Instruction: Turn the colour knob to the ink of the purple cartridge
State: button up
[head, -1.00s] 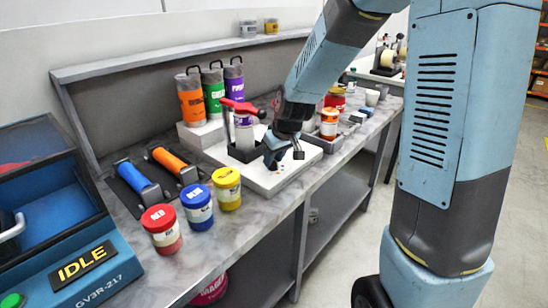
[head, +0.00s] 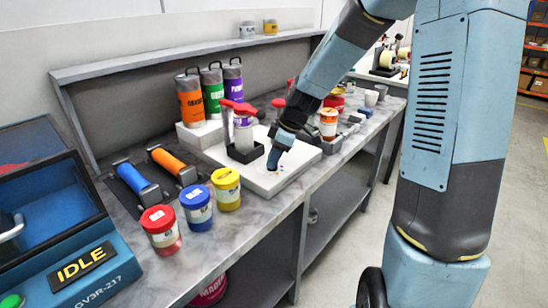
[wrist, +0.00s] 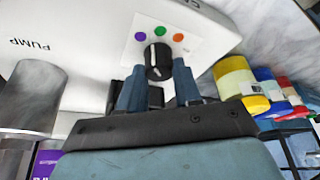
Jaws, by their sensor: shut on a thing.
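The colour knob (wrist: 158,61) is black with a white pointer line and sits on the white pump station (wrist: 95,35). Purple (wrist: 140,36), green (wrist: 160,32) and orange (wrist: 178,37) dots arc around its far side. The pointer line runs roughly up towards the dots; I cannot tell exactly which one. My gripper (wrist: 160,82) has its two fingers on either side of the knob, shut on it. In the head view my gripper (head: 273,162) points down at the station and hides the knob. The purple cartridge (head: 233,84) stands upright behind, right of the green (head: 213,90) and orange (head: 191,99) ones.
A red-handled press (head: 240,107) with a cup stands left of my gripper. Red (head: 161,230), blue (head: 197,207) and yellow (head: 227,189) jars stand at the bench's front edge. A machine reading IDLE (head: 82,262) is at the left.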

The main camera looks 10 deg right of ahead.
jog(key=shift+w+d+n+g, duration=0.15)
jog(key=shift+n+g, duration=0.35)
jog(key=shift+n, duration=0.8)
jog(key=o, duration=1)
jog(key=shift+o, duration=0.2)
jog(key=v, duration=1.3)
jog(key=shift+d+r, duration=0.25)
jog(key=shift+w, duration=0.1)
jog(key=s+d+r+m+t+h, duration=0.2)
jog(key=s+m, duration=0.6)
jog(key=s, duration=0.5)
jog(key=s+d+r+m+t+h, duration=0.2)
jog(key=s+d+r+m+t, duration=0.1)
jog(key=s+m, duration=0.6)
jog(key=s+d+r, duration=0.1)
jog(key=s+d, duration=0.1)
jog(key=s, duration=0.2)
jog(key=shift+m, duration=0.3)
